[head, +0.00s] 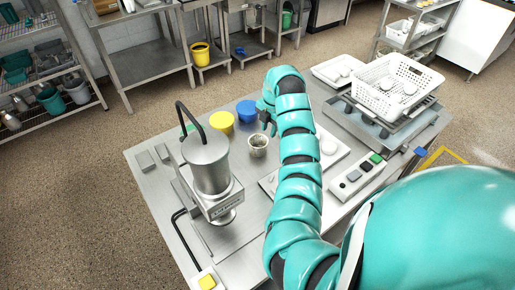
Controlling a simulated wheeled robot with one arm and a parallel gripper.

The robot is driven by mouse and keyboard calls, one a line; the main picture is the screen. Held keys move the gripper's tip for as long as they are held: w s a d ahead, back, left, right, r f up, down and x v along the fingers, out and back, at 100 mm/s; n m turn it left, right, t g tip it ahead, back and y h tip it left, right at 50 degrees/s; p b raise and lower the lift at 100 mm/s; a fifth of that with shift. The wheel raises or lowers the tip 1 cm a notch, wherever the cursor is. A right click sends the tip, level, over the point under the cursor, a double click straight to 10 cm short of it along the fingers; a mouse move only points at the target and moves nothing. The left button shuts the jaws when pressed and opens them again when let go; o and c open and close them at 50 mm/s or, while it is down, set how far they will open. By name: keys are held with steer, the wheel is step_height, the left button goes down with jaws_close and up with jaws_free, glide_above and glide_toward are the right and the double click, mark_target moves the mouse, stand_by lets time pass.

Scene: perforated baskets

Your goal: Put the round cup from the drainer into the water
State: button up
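My teal arm reaches across the steel table. My gripper (268,127) is small and dark at its far end; I cannot tell whether it is open or shut. A small round grey-white cup (258,151) is just below and left of the gripper in the picture; I cannot tell whether they touch. A white perforated basket (378,99), which looks like the drainer, stands at the right with small white rounded items inside. A yellow container (221,122) and a blue one (246,111) stand left of the gripper. No water surface can be made out.
A tall steel machine (208,165) with a black curved handle stands at the table's left. A white tray (335,70) lies by the basket. A control box (357,176) with coloured buttons is right of my arm. Bare tabletop (170,205) shows at the left.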

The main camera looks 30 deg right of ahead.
steer(key=b, duration=0.2)
glide_above(265, 147)
step_height(265, 147, down, 5)
steer(key=shift+w+d+f+p, duration=0.1)
steer(key=shift+f+p, duration=1.3)
steer(key=shift+f, duration=1.55)
steer(key=shift+w+f, duration=0.1)
steer(key=shift+f, duration=0.65)
steer(key=shift+c, duration=0.2)
jaws_close()
